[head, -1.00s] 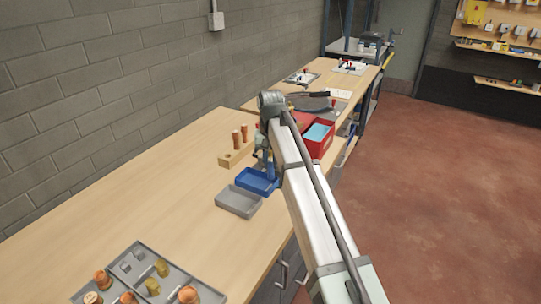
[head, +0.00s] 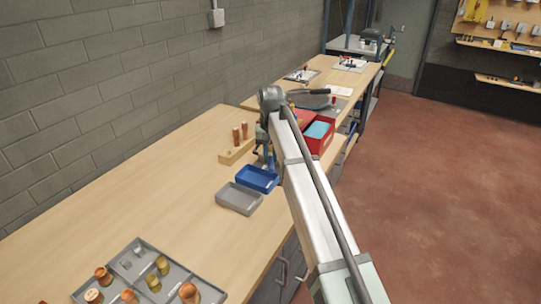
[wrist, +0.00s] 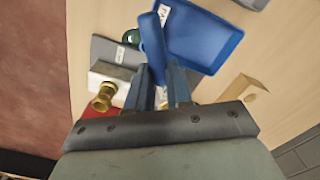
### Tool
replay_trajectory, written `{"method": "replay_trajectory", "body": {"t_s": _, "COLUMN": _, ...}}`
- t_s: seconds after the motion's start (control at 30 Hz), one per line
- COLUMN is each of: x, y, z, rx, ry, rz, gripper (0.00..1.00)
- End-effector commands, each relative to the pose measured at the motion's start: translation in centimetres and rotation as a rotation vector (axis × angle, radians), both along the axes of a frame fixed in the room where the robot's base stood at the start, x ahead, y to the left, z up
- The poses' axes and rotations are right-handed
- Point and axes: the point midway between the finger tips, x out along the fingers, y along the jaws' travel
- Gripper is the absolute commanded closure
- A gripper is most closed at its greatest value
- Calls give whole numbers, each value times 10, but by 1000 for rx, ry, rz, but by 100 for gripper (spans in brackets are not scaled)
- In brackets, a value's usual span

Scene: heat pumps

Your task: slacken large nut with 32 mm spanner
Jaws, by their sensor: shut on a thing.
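My gripper (wrist: 162,88) has its blue-grey fingers closed on a blue bar-like tool (wrist: 152,45), which looks like the spanner. The tool stands out beyond the fingertips, beside and partly over the blue tray's edge in the wrist view. Its jaw end cannot be made out. A brass fitting (wrist: 103,97) with a nut-like end sits at a pale block, left of the fingers and apart from the tool. I cannot tell whether it holds the large nut. In the head view my arm hides most of the gripper and the fitting.
A blue tray (head: 257,179) and a grey tray (head: 239,198) lie on the bench in front of the gripper. A wooden block (head: 233,153) with upright pegs stands to the left. A red box (head: 323,137) is behind my arm.

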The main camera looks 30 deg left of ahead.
Motion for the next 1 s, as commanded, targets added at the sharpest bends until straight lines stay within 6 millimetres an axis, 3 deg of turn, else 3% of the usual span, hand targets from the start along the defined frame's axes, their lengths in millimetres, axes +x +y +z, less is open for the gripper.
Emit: {"method": "replay_trajectory", "body": {"t_s": 1.0, "x": 12, "y": 8, "z": 0, "rx": 0, "ry": 0, "rz": 0, "gripper": 100}}
